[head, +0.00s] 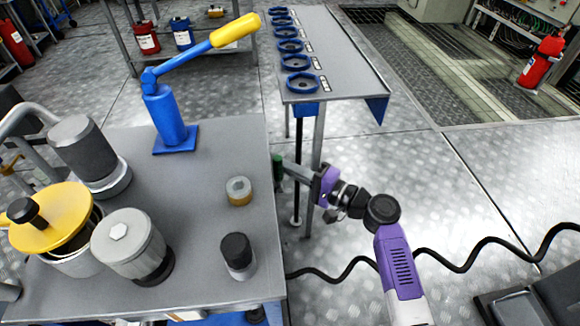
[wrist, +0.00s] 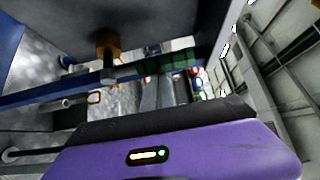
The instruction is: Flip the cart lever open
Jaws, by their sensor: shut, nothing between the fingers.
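The cart (head: 215,180) has a grey top and stands at the left in the head view. A small green grip (head: 278,170), which may be the cart lever's handle, shows at the cart's right edge. A green piece (wrist: 180,62) also shows in the wrist view, near a blue rail under the dark cart top. My gripper (head: 290,169) is shut and empty at the cart's right side, its tips close to the green grip. Whether they touch it I cannot tell. A blue hand pump (head: 170,118) with a yellow-ended handle (head: 236,30) stands upright on the cart top.
Grey cylinders (head: 130,245) and a yellow-lidded pot (head: 45,225) crowd the cart's left. A narrow table (head: 345,60) with several blue rings stands beyond my gripper. A black hose (head: 340,270) lies on the floor. Open floor (head: 490,185) lies to the right.

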